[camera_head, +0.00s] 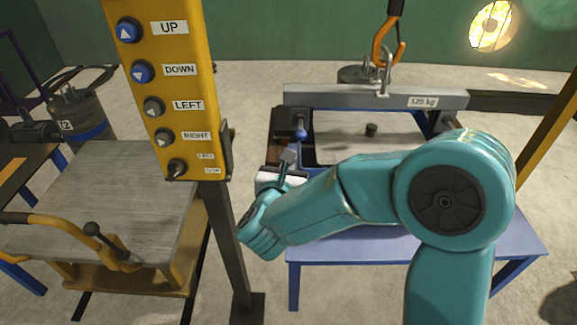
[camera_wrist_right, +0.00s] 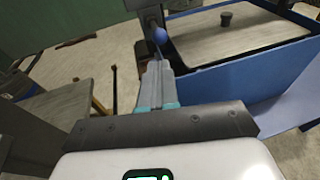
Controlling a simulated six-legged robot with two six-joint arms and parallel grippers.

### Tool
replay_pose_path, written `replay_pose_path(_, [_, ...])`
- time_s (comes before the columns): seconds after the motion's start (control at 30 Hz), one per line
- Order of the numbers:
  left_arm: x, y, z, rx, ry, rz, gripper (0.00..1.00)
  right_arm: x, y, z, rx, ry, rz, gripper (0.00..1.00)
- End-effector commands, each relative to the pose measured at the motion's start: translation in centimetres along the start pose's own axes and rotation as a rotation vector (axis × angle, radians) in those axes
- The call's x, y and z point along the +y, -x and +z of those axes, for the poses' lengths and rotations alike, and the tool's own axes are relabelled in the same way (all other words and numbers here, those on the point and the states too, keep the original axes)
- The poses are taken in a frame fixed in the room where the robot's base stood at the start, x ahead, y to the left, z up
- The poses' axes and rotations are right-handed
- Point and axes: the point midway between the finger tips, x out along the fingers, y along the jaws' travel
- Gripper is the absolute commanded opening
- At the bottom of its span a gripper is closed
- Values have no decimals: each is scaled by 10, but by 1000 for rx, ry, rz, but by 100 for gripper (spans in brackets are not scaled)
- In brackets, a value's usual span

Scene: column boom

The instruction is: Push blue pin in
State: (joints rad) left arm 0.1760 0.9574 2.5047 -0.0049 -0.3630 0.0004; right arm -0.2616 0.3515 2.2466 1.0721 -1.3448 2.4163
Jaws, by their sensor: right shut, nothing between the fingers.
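The blue pin shows as a round blue knob (camera_head: 301,134) at the left end of the grey lifting beam (camera_head: 330,96), beside a dark block (camera_head: 287,122). In the right wrist view the blue knob (camera_wrist_right: 159,35) is just beyond my fingertips. My right gripper (camera_head: 289,153) is shut and empty, its fingers pointing at the knob from the near side. In the wrist view the shut fingers (camera_wrist_right: 158,68) end close below the knob; I cannot tell whether they touch it. The pin's shaft is mostly hidden. My left gripper is not in view.
A blue box with a grey lid (camera_head: 365,138) stands on a blue table (camera_head: 420,248). An orange hook (camera_head: 384,45) holds the beam. A yellow button panel (camera_head: 160,80) on a dark post stands left of my right arm.

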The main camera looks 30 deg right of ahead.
Motion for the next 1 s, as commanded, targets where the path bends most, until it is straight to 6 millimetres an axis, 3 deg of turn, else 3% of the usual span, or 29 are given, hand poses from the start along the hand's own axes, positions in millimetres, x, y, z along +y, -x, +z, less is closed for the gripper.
replay_pose_path(0.2, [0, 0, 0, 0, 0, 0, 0, 0, -50, 0, 1, 0, -4, 0])
replay_pose_path(0.4, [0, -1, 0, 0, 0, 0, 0, 1, -84, 0, 0, 1, 0, 0])
replay_pose_path(0.6, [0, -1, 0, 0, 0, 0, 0, 2, -98, 0, 0, 2, 2, 0])
replay_pose_path(1.0, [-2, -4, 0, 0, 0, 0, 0, 2, -103, -2, 0, 0, 2, 0])
